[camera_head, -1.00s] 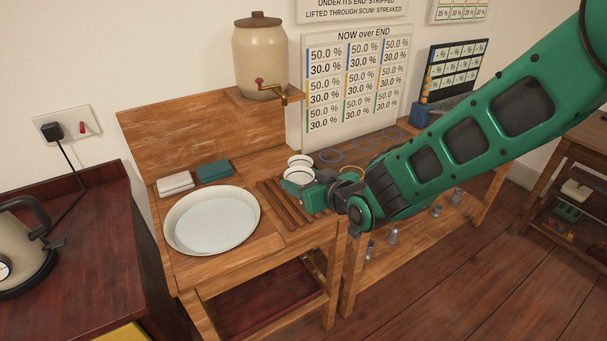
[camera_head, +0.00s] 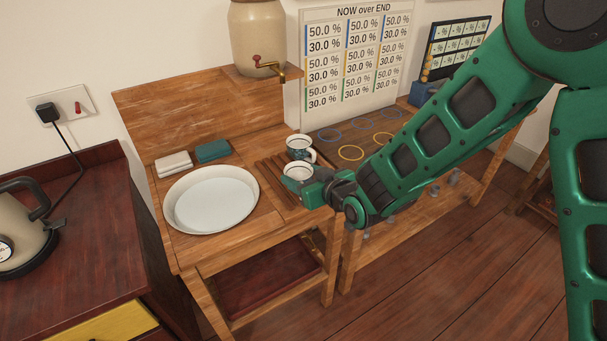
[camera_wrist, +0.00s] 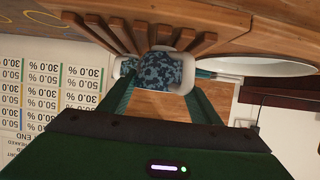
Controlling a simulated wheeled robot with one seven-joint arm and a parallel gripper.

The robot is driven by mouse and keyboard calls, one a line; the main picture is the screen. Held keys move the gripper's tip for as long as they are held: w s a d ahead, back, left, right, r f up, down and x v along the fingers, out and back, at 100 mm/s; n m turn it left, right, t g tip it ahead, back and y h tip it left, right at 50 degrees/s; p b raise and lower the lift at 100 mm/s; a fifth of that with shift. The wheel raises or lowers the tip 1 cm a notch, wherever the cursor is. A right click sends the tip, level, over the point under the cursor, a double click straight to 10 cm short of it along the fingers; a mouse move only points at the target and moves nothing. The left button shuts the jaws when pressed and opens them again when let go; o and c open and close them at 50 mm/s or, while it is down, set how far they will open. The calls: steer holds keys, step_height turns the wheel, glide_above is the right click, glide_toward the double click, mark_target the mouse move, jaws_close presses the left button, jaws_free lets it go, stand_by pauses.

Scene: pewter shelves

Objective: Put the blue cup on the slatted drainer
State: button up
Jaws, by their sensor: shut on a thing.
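A blue-and-white patterned cup (camera_wrist: 158,70) sits between my gripper's fingers in the wrist view. In the head view it is the nearer cup (camera_head: 297,171), upright with its white rim up. My gripper (camera_wrist: 160,88) is shut on it, reaching in from the right (camera_head: 308,185). The slatted drainer (camera_head: 272,178) has brown wooden slats, and the cup is at its right side; I cannot tell whether it touches the slats. A second patterned cup (camera_head: 299,144) with a handle stands just behind, at the drainer's far right end. The fingers partly hide the held cup.
A white round basin (camera_head: 212,200) is left of the drainer, with a white block (camera_head: 174,164) and a teal block (camera_head: 212,151) behind it. A crock with a tap (camera_head: 257,40) stands on a raised shelf. Coloured rings (camera_head: 351,152) mark the dark surface to the right.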

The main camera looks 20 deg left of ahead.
steer(key=o, duration=1.2)
